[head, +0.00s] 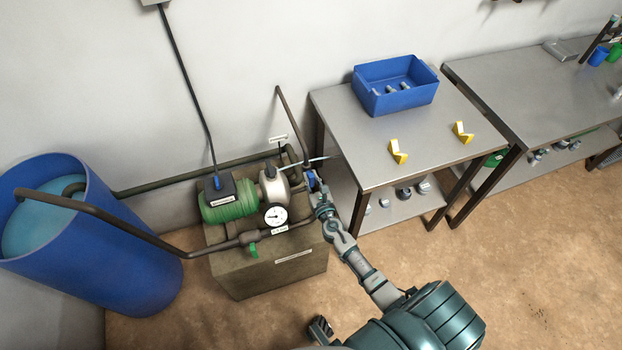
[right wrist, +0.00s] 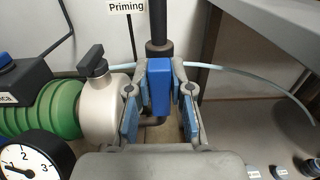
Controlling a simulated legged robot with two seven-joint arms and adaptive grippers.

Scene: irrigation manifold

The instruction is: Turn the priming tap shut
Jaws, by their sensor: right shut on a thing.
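The priming tap's blue handle (right wrist: 160,88) stands between my right fingers in the right wrist view, below the "Priming" label (right wrist: 126,7). It looks upright there, in line with the dark pipe (right wrist: 158,22) above it. My right gripper (right wrist: 160,95) is shut on this handle, with blue pads at its sides. In the head view my right gripper (head: 318,188) reaches the tap at the right side of the pump, and hides most of it. A small dark part at the bottom edge may be my left gripper (head: 320,328); its fingers cannot be made out.
The green pump (head: 230,203) and pressure gauge (head: 275,216) stand close left of the tap. A green-handled valve (head: 253,250) sits on the lower pipe. A blue barrel (head: 110,255) is at left. A metal table (head: 350,150) stands close right. The floor in front is clear.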

